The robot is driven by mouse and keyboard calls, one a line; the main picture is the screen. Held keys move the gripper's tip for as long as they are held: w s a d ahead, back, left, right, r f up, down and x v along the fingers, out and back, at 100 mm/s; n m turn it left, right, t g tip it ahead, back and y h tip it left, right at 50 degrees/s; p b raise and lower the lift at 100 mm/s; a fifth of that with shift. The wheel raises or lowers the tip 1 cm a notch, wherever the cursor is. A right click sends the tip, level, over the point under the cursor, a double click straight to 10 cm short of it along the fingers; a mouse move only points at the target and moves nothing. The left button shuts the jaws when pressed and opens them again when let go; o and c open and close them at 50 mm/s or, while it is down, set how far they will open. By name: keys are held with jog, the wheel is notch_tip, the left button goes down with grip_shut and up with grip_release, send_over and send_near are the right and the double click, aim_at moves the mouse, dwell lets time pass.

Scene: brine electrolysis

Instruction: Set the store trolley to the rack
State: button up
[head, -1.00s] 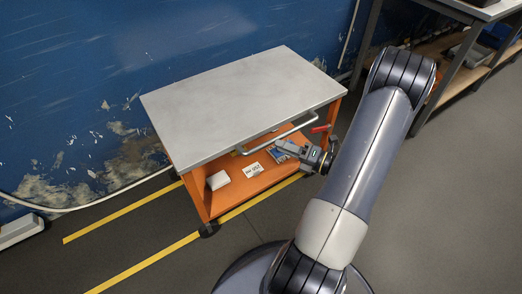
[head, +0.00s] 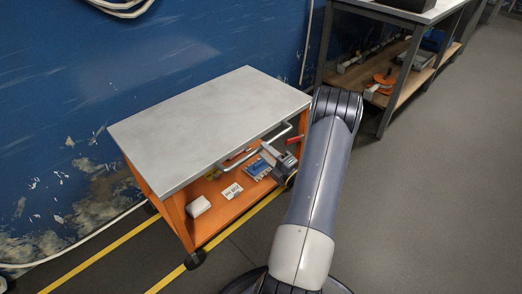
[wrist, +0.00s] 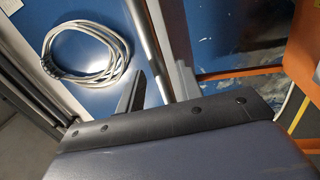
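The store trolley (head: 210,120) stands against the blue wall, with a grey top, orange frame and lower shelf. Its bar handle (head: 232,165) runs along the near side. My gripper (head: 268,152) is at the handle's right part, below the top's edge. In the wrist view the handle bar (wrist: 146,45) passes between the two fingers of my gripper (wrist: 157,85), with hardly any gap, so it looks shut on the handle. The fingertips are small in the head view. A grey-framed rack (head: 324,52) with wooden lower shelves stands to the right, apart from the trolley.
Yellow floor lines (head: 98,243) run beside and under the trolley. A white box (head: 198,206), a card (head: 232,191) and a blue item (head: 258,168) lie on its lower shelf. A coiled cable (wrist: 85,48) hangs on the wall. Grey floor (head: 450,200) at the right is clear.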

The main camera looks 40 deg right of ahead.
jog(key=shift+x, duration=1.45)
jog(key=shift+c, duration=0.2)
grip_shut()
